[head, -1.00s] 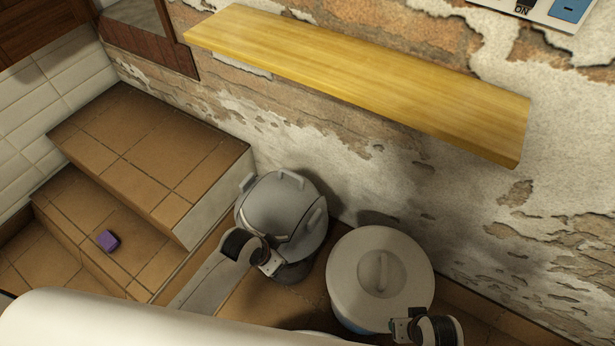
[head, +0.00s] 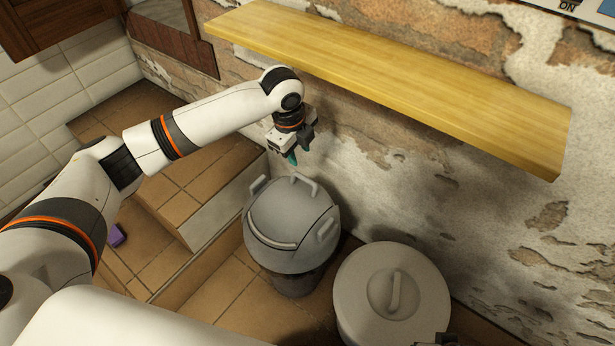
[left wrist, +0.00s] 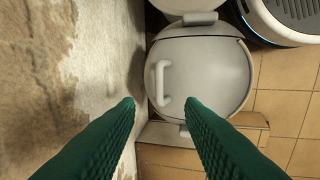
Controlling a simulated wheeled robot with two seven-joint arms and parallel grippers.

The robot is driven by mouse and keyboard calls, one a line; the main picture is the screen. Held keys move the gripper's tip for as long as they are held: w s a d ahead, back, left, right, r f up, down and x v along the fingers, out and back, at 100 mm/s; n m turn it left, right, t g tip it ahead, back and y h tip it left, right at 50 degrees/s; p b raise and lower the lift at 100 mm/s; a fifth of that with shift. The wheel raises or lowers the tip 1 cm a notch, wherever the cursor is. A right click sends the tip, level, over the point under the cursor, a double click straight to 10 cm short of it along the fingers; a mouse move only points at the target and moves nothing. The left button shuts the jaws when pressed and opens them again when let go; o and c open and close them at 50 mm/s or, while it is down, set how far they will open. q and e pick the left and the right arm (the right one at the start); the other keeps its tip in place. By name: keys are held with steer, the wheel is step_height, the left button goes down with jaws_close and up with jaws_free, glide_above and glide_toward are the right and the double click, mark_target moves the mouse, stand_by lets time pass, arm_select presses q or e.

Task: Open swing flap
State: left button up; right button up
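A grey bin (head: 292,222) with a domed lid stands on the tiled floor near the wall. Its domed swing flap (head: 285,208) looks closed, with a raised handle (head: 305,184) on the wall side and a pale strip along the front. My left gripper (head: 291,160) hangs above the wall side of the lid, pointing down and not touching it. In the left wrist view, its green fingers (left wrist: 160,103) are apart with nothing between them. The flap (left wrist: 210,70) and its handle (left wrist: 160,82) lie below. Only a small part of my right gripper (head: 436,341) shows at the bottom edge.
A second bin with a flat round lid (head: 391,300) stands to the right. A yellow wooden shelf (head: 400,78) juts from the wall, close to my left gripper. Tiled steps (head: 185,185) rise at the left, with a purple object (head: 117,236) on them partly hidden by my arm.

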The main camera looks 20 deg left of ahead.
arm_select(q)
steer(key=b, duration=0.3)
glide_toward(306, 179)
steer(key=f, duration=0.5)
steer(key=shift+w+d+f, duration=0.15)
steer(key=shift+w+d, duration=0.05)
steer(key=shift+w, duration=0.2)
steer(key=shift+w+f, duration=0.2)
steer(key=shift+f, duration=0.75)
steer(key=shift+w+d+f, duration=0.1)
steer(key=shift+f, duration=0.3)
arm_select(e)
steer(key=v, duration=0.7)
steer(key=shift+t, duration=0.3)
steer(key=shift+d, duration=0.1)
arm_select(q)
jaws_close()
